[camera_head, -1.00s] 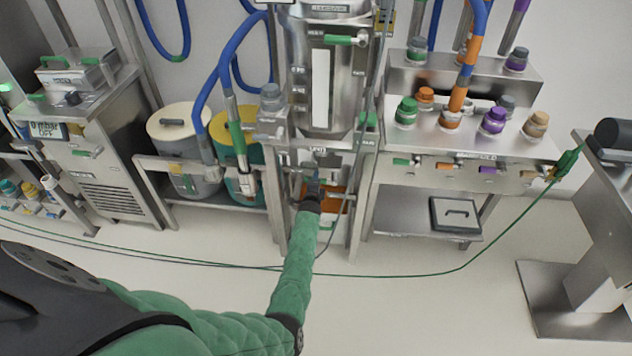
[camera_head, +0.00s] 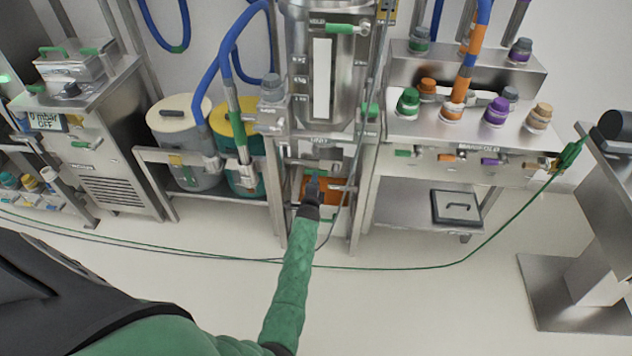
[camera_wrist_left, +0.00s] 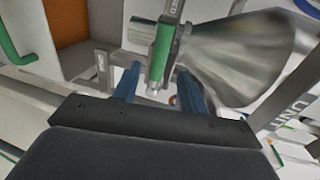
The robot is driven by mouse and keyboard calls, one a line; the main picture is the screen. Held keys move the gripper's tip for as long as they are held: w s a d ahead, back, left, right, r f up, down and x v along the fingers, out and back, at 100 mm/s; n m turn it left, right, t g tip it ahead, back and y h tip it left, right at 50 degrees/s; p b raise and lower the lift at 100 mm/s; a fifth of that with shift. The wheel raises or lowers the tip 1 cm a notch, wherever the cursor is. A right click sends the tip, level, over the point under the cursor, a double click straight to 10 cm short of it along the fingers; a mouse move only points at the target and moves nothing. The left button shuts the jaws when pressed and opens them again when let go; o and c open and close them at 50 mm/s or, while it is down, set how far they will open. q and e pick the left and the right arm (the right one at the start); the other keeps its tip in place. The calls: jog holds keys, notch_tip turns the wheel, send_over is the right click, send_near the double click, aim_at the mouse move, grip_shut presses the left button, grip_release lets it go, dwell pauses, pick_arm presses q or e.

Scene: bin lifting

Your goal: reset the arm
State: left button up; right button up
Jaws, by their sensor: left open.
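My left arm, in a green sleeve, reaches from the bottom of the head view up to the central steel unit. Its gripper (camera_head: 313,183) is at the lower part of the unit, in front of an orange panel (camera_head: 336,191). In the left wrist view the gripper's two blue fingers (camera_wrist_left: 158,88) are apart. A green-handled lever (camera_wrist_left: 162,52) on a steel cone (camera_wrist_left: 225,58) shows between and beyond the fingers. I cannot tell whether they touch it. My right gripper is out of view.
A steel bench (camera_head: 470,143) with coloured caps stands right of the unit. Two lidded drums (camera_head: 180,125) (camera_head: 235,130) stand on a rack to the left. A green cable (camera_head: 400,268) crosses the open floor. A steel stand (camera_head: 590,260) is at far right.

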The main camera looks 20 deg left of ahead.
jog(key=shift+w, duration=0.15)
pick_arm(q)
notch_tip(320, 180, down, 3)
jog(key=s+a+n+g, duration=0.15)
jog(key=n+g, duration=0.25)
jog(key=n, duration=0.4)
jog(key=s+d+r+n+g+h, duration=0.2)
jog(key=s+d+r+n, duration=0.1)
jog(key=d+r+n, duration=0.3)
jog(key=s+d+r+n+g+h, duration=0.1)
jog(key=s+d+r+g, duration=0.1)
jog(key=s+d, duration=0.3)
jog(key=s+d+r+g+h, duration=0.1)
jog(key=s+d+r, duration=0.1)
jog(key=s, duration=0.5)
jog(key=s+d+f+m+g+h, duration=0.1)
jog(key=s+d, duration=0.3)
jog(key=s, duration=0.5)
jog(key=s+d+f+m+g+h, duration=0.1)
jog(key=s+d, duration=0.4)
jog(key=s, duration=0.4)
jog(key=s+f+g, duration=0.1)
jog(key=s+f, duration=0.2)
jog(key=s, duration=0.5)
jog(key=s+f+g, duration=0.1)
jog(key=s+f, duration=0.3)
jog(key=s, duration=0.4)
jog(key=shift+s+d+f+g, duration=0.25)
jog(key=shift+d+g, duration=0.05)
jog(key=shift+d, duration=0.1)
